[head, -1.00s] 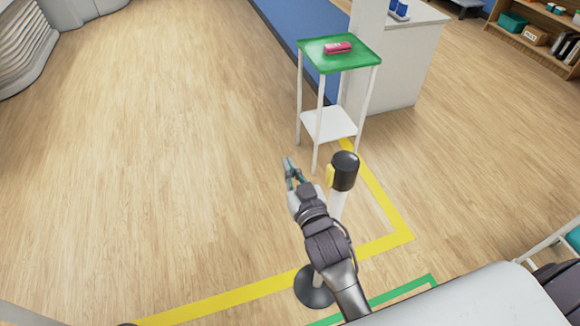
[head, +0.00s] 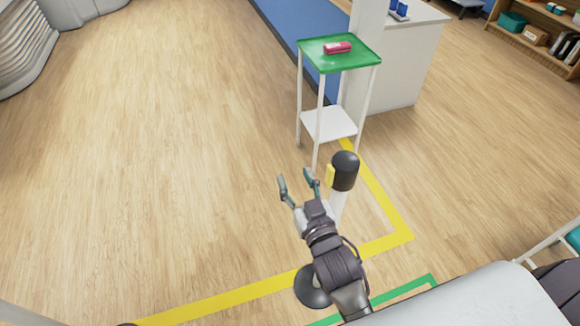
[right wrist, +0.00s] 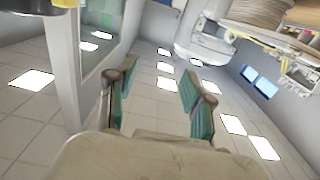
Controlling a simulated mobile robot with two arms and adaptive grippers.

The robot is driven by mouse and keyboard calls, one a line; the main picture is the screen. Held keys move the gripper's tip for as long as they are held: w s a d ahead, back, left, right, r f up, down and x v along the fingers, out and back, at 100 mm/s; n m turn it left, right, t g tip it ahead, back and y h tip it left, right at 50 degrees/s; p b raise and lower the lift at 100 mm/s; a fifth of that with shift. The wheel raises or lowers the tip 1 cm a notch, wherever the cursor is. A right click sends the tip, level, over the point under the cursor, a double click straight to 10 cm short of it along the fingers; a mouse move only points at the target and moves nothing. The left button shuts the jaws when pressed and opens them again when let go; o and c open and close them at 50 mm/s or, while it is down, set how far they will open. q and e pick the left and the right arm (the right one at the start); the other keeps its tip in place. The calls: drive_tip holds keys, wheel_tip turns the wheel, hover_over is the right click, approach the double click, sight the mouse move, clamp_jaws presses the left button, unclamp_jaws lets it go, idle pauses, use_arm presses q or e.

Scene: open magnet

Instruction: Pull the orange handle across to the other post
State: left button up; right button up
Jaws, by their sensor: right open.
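A post with a black rounded cap (head: 345,170) stands upright, with a yellow piece (head: 331,176) on the left side of its cap. My right gripper (head: 296,178) is open and empty, just left of that yellow piece, with a small gap between them in the picture. In the right wrist view its two teal-padded fingers (right wrist: 157,97) are spread with nothing between them. I see no clearly orange handle. A second post cannot be made out. My left gripper is not in view.
A small stand with a green top (head: 359,57) holds a red object (head: 337,48) behind the post. Yellow tape (head: 225,297) and green tape (head: 404,291) mark the floor. The wood floor (head: 150,150) on the left is clear.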

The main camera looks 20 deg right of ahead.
drive_tip(key=s, duration=0.8)
drive_tip(key=shift+d, duration=0.1)
